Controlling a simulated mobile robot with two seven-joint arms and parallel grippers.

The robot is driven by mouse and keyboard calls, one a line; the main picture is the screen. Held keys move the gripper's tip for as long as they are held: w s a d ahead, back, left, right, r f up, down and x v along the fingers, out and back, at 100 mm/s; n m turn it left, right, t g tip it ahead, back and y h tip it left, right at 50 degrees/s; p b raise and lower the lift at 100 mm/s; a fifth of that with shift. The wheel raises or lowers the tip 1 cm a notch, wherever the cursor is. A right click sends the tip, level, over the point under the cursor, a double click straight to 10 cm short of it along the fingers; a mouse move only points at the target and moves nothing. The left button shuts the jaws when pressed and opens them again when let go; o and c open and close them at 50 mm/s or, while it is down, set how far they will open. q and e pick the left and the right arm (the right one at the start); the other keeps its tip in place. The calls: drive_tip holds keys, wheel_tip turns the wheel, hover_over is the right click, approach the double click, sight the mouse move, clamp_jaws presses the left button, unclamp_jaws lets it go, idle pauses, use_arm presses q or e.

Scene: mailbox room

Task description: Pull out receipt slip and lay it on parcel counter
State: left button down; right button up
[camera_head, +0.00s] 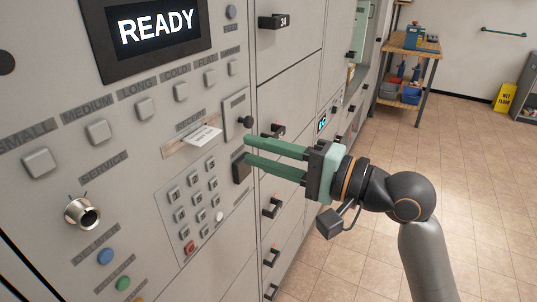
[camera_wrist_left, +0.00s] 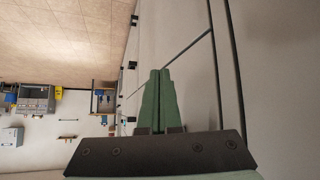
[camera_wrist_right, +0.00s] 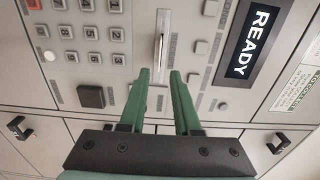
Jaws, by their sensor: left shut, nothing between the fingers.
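The white receipt slip (camera_head: 204,137) sticks out of a slot in the kiosk panel (camera_head: 140,163), above the keypad. In the right wrist view the slip (camera_wrist_right: 160,46) shows edge-on, just beyond the fingertips. My right gripper (camera_head: 246,149) comes in from the right with its green fingers apart and empty, to the right of the slip and not touching it. It also shows in the right wrist view (camera_wrist_right: 159,72). My left gripper (camera_wrist_left: 160,72) shows only in the left wrist view, with its green fingers together and empty beside a pale wall or panel. I cannot identify the parcel counter.
A READY screen (camera_head: 157,27), a row of square buttons and a keypad (camera_head: 193,205) are on the panel. Locker doors with dark handles (camera_head: 272,207) run to the right. A wooden workbench (camera_head: 410,45) and a yellow wet-floor sign (camera_head: 507,97) stand far back. The tiled floor at right is clear.

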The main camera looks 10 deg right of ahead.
sight(209, 136)
drive_tip(key=shift+p+x, duration=0.45)
drive_tip(key=shift+x, duration=4.8)
clamp_jaws()
drive_tip(key=shift+d, duration=0.1)
